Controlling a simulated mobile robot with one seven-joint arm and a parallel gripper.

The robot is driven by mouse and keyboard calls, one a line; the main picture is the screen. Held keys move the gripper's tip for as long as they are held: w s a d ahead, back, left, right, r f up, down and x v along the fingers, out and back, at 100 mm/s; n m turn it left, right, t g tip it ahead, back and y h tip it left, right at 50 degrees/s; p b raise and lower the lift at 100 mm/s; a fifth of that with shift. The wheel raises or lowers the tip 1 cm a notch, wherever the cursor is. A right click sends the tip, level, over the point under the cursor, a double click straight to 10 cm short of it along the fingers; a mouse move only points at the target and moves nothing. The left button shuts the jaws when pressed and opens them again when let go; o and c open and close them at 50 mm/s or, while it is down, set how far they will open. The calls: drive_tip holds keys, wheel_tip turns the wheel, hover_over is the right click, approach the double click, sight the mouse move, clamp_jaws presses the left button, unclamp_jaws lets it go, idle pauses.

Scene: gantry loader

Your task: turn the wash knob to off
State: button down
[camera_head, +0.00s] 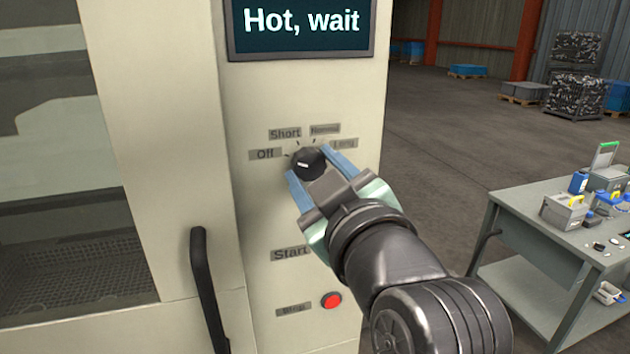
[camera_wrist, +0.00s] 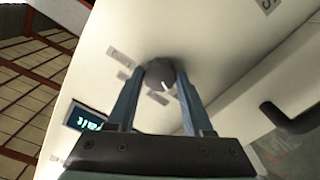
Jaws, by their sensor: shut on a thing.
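The wash knob (camera_head: 308,160) is a dark round dial on the machine's cream panel, below the display. Labels Off (camera_head: 265,154), Short (camera_head: 284,133), Normal (camera_head: 325,129) and Long (camera_head: 344,143) lie in an arc around it. Its white mark points left, roughly toward Off. My gripper (camera_head: 312,166) has its two blue fingers on either side of the knob, shut on it. The wrist view also shows the knob (camera_wrist: 159,75) between the fingertips (camera_wrist: 161,76), with its white mark facing down and right.
The display (camera_head: 302,28) reads "Hot, wait". Below the knob are a Start label (camera_head: 290,253) and a red button (camera_head: 331,300). A black door handle (camera_head: 207,290) stands out at left. A grey workbench (camera_head: 550,235) with boxes stands at right.

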drive_tip(key=shift+n, duration=0.3)
drive_tip(key=shift+c, duration=1.5)
unclamp_jaws()
drive_tip(key=shift+s, duration=0.15)
drive_tip(key=b+v, duration=0.6)
drive_tip(key=v, duration=0.6)
drive_tip(key=shift+s, duration=0.35)
drive_tip(key=shift+d, duration=0.15)
